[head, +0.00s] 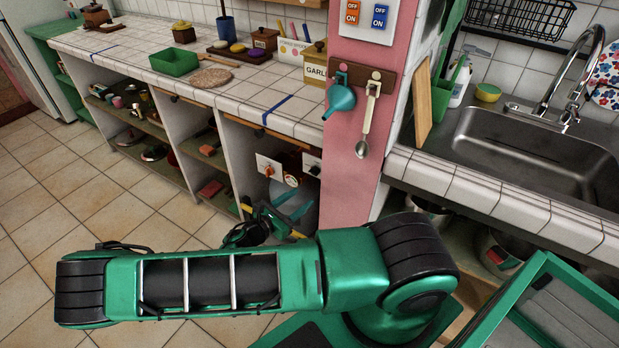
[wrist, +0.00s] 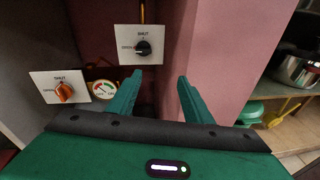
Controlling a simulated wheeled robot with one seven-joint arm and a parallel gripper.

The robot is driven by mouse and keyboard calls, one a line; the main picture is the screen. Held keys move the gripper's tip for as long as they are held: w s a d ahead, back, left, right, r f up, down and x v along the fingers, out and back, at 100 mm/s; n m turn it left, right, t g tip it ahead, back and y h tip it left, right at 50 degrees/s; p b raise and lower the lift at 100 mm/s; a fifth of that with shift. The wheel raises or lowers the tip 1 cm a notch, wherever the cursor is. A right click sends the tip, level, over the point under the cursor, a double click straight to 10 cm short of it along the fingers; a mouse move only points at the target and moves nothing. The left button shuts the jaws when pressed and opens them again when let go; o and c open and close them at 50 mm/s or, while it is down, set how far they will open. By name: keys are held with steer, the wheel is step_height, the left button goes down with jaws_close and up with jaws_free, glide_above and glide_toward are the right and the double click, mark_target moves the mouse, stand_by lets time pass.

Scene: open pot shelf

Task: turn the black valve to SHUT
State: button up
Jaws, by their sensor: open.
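The black valve (wrist: 143,48) is a round knob on a white plate marked SHUT at the top and OPEN at the left. I cannot tell clearly which mark it points at. In the head view the black valve (head: 314,171) is at the right inside the open bay under the tiled counter. My gripper (wrist: 160,84) is open and empty, its two green fingers apart. The valve lies ahead, above and left of the middle of the fingers, apart from them. In the head view my gripper (head: 290,212) is low in front of the bay, partly hidden by my arm.
An orange valve (wrist: 64,92) on its own plate and a round gauge (wrist: 103,91) are left of and below the black valve. A pink wall (wrist: 222,50) stands close on the right. Beyond it a metal pot (wrist: 299,68) sits on a shelf.

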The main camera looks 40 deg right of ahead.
mark_target(314, 172)
steer(key=w+d+n+t, duration=0.2)
steer(key=w+d, duration=0.4)
steer(key=d, duration=0.3)
steer(key=shift+w+d+r+n+t+h, duration=0.15)
steer(key=shift+d+r+n+t+h, duration=0.15)
steer(key=shift+h, duration=0.1)
steer(key=shift+c, duration=0.4)
steer(key=c, duration=1)
